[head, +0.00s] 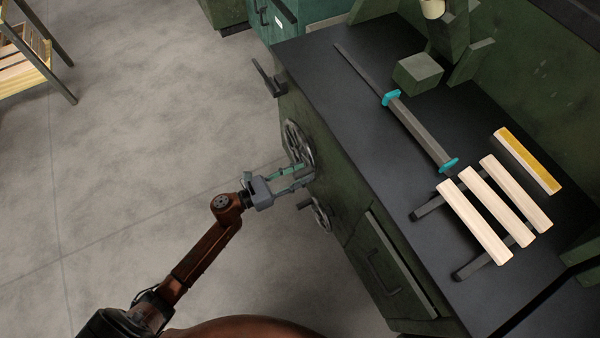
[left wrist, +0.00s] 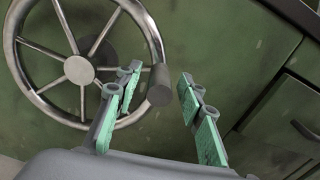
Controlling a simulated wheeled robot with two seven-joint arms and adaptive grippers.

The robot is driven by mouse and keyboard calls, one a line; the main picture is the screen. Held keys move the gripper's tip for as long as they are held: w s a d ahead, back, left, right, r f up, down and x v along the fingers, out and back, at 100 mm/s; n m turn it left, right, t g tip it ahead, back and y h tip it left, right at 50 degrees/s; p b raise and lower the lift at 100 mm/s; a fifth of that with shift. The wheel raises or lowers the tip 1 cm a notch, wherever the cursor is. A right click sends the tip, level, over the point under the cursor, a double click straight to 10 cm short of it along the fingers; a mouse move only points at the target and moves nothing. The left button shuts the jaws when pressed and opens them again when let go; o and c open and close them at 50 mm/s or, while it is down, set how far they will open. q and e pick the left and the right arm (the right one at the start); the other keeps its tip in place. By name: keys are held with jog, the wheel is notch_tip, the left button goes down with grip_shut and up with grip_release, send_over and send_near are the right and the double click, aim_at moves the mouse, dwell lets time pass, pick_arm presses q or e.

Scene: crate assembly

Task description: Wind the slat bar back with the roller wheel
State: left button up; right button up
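A spoked metal wheel (head: 296,144) is mounted on the green side of the bench. In the left wrist view the wheel (left wrist: 78,70) is large, with a dark round handle (left wrist: 159,86) at its rim. My left gripper (head: 303,174) is at the lower edge of this wheel. Its fingers (left wrist: 160,88) stand apart on either side of the handle, with a clear gap on the right. A long grey bar with teal end pieces (head: 420,130), perhaps the slat bar, lies along the bench top. My right gripper is out of view.
Three pale slats (head: 495,207) lie across two dark rails on the bench top (head: 370,140). A yellow-and-white block (head: 527,160) and a green block (head: 418,72) are near the back. A drawer front (head: 385,262) is below.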

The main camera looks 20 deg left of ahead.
pick_arm(q)
jog(key=shift+c, duration=0.3)
grip_shut()
dwell(0.3)
